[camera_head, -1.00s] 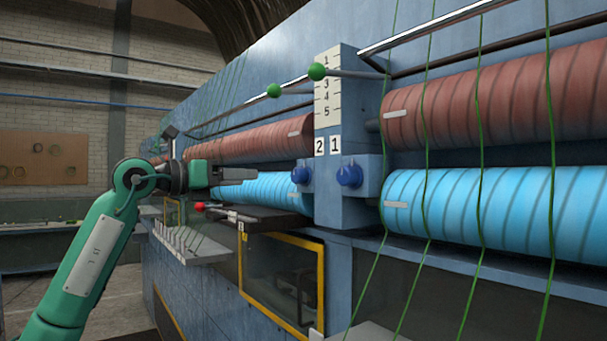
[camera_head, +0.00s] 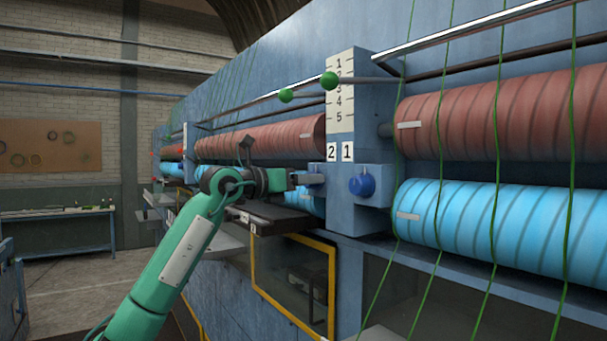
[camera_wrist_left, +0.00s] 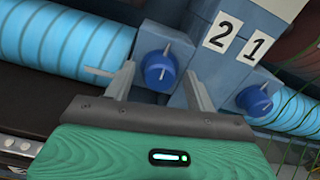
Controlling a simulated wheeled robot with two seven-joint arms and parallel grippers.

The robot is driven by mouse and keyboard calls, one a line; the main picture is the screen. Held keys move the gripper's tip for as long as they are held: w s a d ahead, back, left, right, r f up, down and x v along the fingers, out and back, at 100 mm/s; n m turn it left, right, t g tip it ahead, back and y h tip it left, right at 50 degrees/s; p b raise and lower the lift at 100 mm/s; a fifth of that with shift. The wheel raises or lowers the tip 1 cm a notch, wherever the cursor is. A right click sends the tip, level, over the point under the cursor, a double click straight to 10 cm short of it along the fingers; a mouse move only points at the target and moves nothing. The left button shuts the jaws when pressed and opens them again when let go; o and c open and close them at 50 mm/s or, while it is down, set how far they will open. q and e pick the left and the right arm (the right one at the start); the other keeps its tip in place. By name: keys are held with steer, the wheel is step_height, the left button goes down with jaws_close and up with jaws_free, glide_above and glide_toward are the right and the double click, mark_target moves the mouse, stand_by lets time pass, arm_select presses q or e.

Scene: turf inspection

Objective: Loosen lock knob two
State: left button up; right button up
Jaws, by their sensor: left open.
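Lock knob two is the blue round knob (camera_wrist_left: 158,70) with a pale bar on its face, below the "2" label (camera_wrist_left: 221,32) in the left wrist view. In the head view my gripper largely hides it. My left gripper (camera_head: 308,182) is open, at the left side of the blue post. In the left wrist view its two fingers (camera_wrist_left: 160,76) point at the knob, one on each side of it. I cannot tell whether they touch it. The other blue knob, below the "1" label, shows in the head view (camera_head: 362,186). My right gripper is out of view.
Red rollers (camera_head: 545,117) and light-blue rollers (camera_head: 520,225) run along the machine beside the post (camera_head: 352,215). Green strands (camera_head: 495,170) hang in front at right. Levers with green balls (camera_head: 329,80) stick out above. Open floor lies at left.

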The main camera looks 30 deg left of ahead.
arm_select(q)
steer(key=c, duration=1)
steer(key=shift+a+r+m+p, duration=0.1)
steer(key=shift+m+p, duration=0.05)
steer(key=shift+m, duration=4.8)
steer(key=shift+r+m+p, duration=0.15)
steer(key=shift+m+p, duration=0.05)
steer(key=shift+m, duration=4.8)
steer(key=shift+a+r+m+p, duration=0.1)
steer(key=shift+m+p, duration=0.05)
steer(key=shift+m, duration=4.8)
steer(key=shift+d, duration=0.1)
